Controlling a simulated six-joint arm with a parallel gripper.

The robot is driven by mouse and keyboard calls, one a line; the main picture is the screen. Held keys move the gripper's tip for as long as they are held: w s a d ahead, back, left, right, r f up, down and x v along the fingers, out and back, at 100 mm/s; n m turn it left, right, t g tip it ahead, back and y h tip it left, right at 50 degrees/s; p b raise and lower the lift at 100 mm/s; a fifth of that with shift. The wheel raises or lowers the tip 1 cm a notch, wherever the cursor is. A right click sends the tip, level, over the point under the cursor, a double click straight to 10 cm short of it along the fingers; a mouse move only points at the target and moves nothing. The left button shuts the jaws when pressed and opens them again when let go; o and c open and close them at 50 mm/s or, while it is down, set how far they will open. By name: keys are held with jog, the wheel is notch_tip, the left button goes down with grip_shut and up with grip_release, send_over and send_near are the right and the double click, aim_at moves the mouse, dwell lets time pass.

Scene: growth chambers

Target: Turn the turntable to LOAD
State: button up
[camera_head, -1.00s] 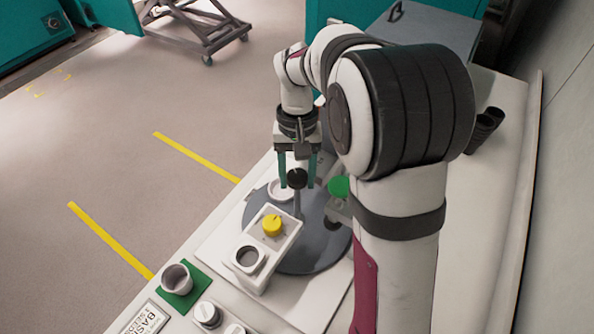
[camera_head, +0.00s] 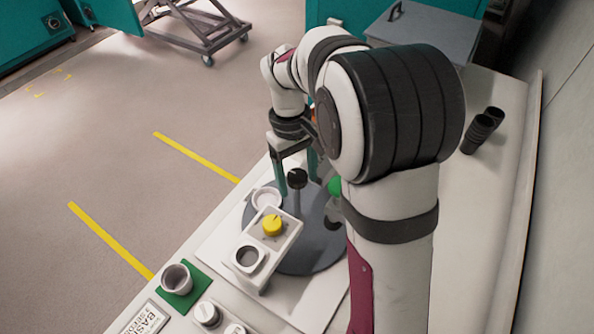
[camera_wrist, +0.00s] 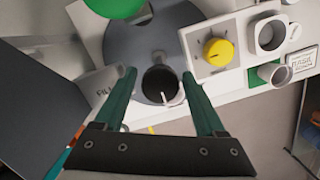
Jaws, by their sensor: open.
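My gripper (camera_head: 298,184) is open, pointing down, with one green finger on each side of the knob. Its fingers also flank the knob in the wrist view (camera_wrist: 158,74); I cannot tell whether either touches it. A white round dish (camera_head: 267,197) is at the disc's left edge. A "FILL" label (camera_wrist: 103,91) shows left of the fingers; no LOAD label is readable.
A white box with a yellow knob (camera_head: 272,225) stands close in front of the disc. A green round part (camera_head: 335,186) is at its right, partly behind my arm. A cup (camera_head: 176,279) sits on a green mat.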

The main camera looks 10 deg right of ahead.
jog(key=shift+r, duration=0.1)
notch_tip(320, 180, up, 7)
jog(key=shift+f, duration=0.1)
dwell(0.3)
jog(key=shift+s, duration=0.3)
jog(key=s+a+f+m+t+y, duration=0.1)
jog(key=s+m, duration=0.8)
jog(key=s, duration=1.2)
jog(key=shift+s+a+f+y, duration=0.15)
jog(key=shift+s+a+y, duration=0.05)
jog(key=shift+a+y, duration=0.4)
